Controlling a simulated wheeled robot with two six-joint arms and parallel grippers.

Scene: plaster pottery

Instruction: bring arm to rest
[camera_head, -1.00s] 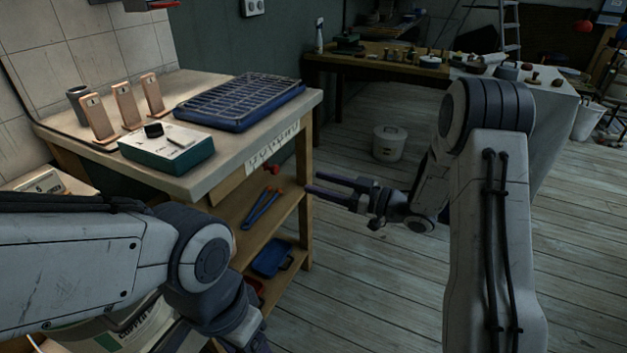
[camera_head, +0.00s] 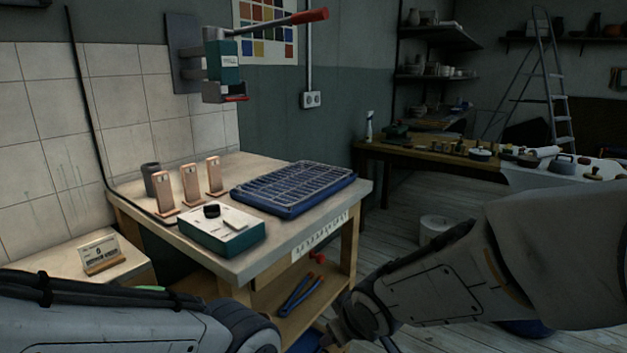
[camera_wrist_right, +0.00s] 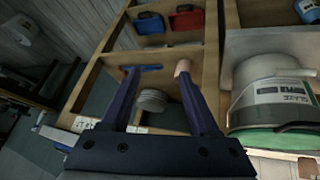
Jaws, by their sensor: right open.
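My right arm (camera_head: 450,285) crosses the lower right of the head view, its forearm pointing left towards the front of the workbench. My right gripper (camera_wrist_right: 156,75) shows in the right wrist view with its two dark fingers apart and nothing held between them. Beyond the fingers is wooden shelving. In the head view the right fingers cannot be made out. My left arm (camera_head: 120,325) lies along the bottom left of the head view. Its gripper is out of the picture.
The workbench (camera_head: 265,258) carries a blue rack tray (camera_head: 290,187), a green-and-white box (camera_head: 222,235) and several upright copper-coloured pieces. A lever tool (camera_head: 222,65) is on the wall above. The right wrist view shows a large labelled bucket (camera_wrist_right: 275,95) close to the right finger.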

